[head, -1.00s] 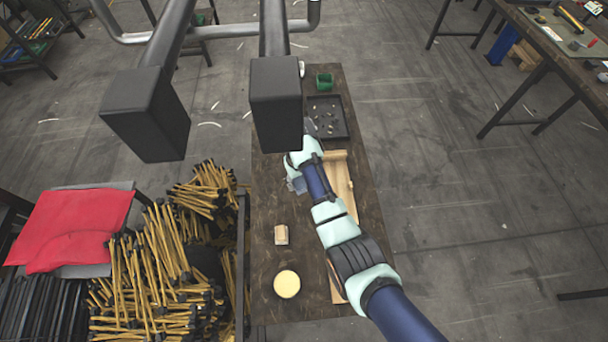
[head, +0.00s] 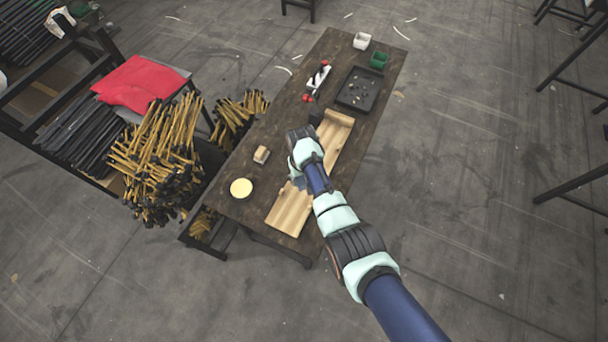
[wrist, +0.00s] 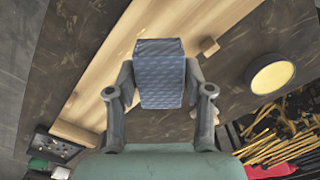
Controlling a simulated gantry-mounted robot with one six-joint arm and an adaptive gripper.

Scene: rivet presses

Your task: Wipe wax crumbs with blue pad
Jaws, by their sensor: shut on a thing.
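In the wrist view my gripper (wrist: 160,92) is shut on a blue quilted pad (wrist: 159,70), with one finger on each side. The pad is over or against the pale wooden board (wrist: 110,75); I cannot tell whether it touches. In the head view the board (head: 289,209) lies lengthwise on the dark table, and my arm covers part of it and hides most of the gripper. A round tin with a pale yellow top, possibly wax (head: 241,188), stands left of the board, also in the wrist view (wrist: 271,73). I cannot make out crumbs on the board.
A small wooden block (head: 261,155) stands near the tin. A black tray with small pieces (head: 371,104), a green bin (head: 378,60), a white bin (head: 362,41) and a red-and-white tool (head: 317,78) are at the table's far end. Stacked yellow-handled sticks (head: 160,150) stand left of the table.

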